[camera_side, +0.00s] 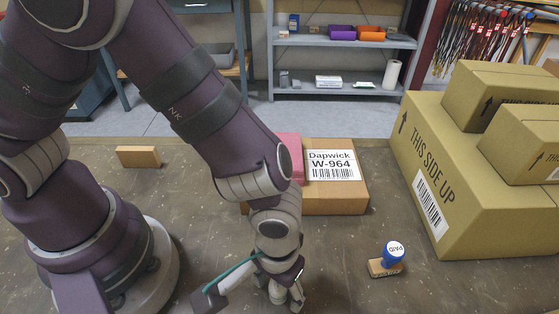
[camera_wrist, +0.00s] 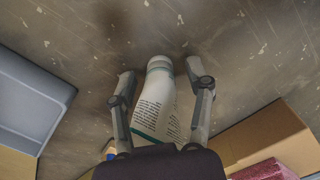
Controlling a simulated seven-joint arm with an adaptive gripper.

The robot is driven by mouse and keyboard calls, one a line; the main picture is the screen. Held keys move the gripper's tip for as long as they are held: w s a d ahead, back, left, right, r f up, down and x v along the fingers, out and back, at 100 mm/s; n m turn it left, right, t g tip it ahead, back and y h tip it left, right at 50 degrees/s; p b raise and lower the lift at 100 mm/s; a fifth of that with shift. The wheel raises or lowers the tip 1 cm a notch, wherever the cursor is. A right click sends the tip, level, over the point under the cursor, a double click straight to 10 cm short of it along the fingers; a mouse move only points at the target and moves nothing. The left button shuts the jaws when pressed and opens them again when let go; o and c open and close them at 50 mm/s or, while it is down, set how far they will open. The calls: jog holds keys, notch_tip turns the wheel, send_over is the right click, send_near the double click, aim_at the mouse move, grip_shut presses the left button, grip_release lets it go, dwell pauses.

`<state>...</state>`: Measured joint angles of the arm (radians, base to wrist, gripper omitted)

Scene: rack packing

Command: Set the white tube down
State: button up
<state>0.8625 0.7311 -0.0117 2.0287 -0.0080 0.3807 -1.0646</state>
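The white tube (camera_wrist: 158,100) has dark printed text and teal bands. In the wrist view its narrow cap end points away from me toward the brown tabletop, and its wide end is close to my palm. My gripper (camera_wrist: 160,78) has one finger on each side of the tube. A strip of tabletop shows between each fingertip and the tube, so the fingers look open around it. In the side view my gripper is low at the bottom edge and the tube is mostly hidden. I cannot tell whether the cap touches the table.
A labelled cardboard box (camera_side: 335,200) with a pink item (camera_side: 291,150) stands behind my gripper. A small cardboard block (camera_side: 138,157) lies left. A grey bin (camera_wrist: 30,100) shows in the wrist view.

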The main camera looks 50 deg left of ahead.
notch_tip(320, 180, up, 12)
jog(key=shift+w+a+r, duration=0.1)
jog(key=shift+a+r, duration=0.05)
jog(key=shift+r, duration=0.1)
jog(key=a+r+m+t, duration=0.1)
jog(key=a+r, duration=0.3)
jog(key=a, duration=0.5)
jog(key=w+a+r+m+t, duration=0.1)
jog(key=a+r+t, duration=0.3)
jog(key=a, duration=0.4)
jog(key=shift+a+t, duration=0.3)
jog(key=shift+a, duration=0.05)
